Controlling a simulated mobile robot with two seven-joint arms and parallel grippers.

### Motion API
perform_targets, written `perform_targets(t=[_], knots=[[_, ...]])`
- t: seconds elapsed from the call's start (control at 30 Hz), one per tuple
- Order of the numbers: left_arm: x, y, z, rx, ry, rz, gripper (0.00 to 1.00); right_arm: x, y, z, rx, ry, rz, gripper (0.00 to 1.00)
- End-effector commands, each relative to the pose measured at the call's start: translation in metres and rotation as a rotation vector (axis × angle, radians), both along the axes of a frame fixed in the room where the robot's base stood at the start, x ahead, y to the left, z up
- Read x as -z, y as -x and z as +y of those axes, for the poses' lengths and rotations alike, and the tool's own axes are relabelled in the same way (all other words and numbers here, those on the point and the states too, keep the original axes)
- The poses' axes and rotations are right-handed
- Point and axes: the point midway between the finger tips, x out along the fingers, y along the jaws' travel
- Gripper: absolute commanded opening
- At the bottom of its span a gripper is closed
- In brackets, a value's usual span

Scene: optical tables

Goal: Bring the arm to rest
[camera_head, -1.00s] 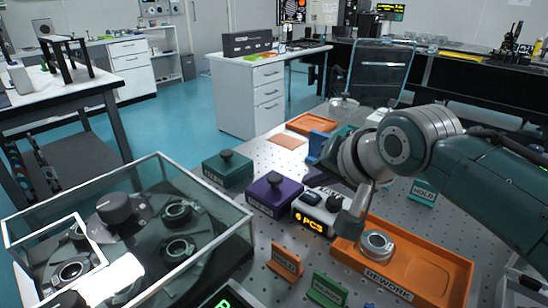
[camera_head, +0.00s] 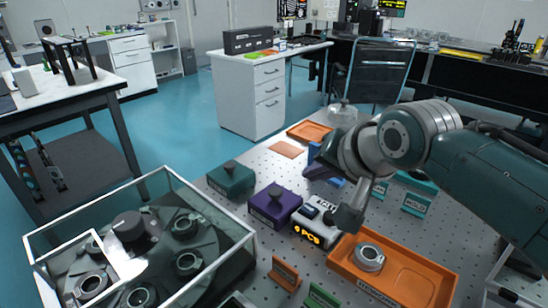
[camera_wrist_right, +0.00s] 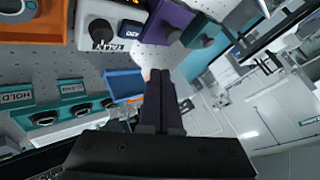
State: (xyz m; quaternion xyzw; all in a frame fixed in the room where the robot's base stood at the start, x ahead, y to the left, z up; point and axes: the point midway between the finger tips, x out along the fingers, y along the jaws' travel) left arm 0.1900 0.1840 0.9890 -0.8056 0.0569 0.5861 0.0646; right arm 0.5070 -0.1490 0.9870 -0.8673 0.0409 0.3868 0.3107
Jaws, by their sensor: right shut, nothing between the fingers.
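My right arm comes in from the right in the head view. Its gripper (camera_head: 316,171) hangs above the perforated table, behind the white tally box (camera_head: 318,222). In the wrist view its dark fingers (camera_wrist_right: 160,76) are together, with nothing between them. The lower wrist part lies close to the orange REWORK tray in the picture; the height gap is hard to judge. A grey metal ring (camera_head: 369,257) lies in that tray (camera_head: 437,292), apart from the fingers. My left gripper is not in view.
A purple box (camera_head: 275,206) and a teal box (camera_head: 231,179) stand left of the tally box. A glass-walled case (camera_head: 215,274) fills the lower left. A teal HOLD sign (camera_head: 415,203) stands under the arm. Small orange and green signs stand at the front.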

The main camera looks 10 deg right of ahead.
Motion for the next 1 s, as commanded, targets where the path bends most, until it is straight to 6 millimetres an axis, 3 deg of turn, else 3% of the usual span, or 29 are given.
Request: perform_targets(t=[0.47, 0.57, 0.67, 0.83, 1.0], knots=[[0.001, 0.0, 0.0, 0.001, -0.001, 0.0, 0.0, 0.001, 0.0, 0.0, 0.0, 0.0, 0.001, 0.0], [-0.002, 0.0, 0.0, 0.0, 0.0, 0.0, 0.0, 0.003, 0.009, 0.002, -0.018, 0.015, 0.012, 0.0], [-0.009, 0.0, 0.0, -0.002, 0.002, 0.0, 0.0, 0.008, 0.038, 0.005, -0.079, 0.068, 0.046, 0.0], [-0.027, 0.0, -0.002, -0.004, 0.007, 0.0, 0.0, 0.008, 0.13, 0.005, -0.262, 0.232, 0.147, 0.0], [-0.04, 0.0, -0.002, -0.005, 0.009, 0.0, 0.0, -0.009, 0.213, -0.008, -0.413, 0.376, 0.241, 0.0]])
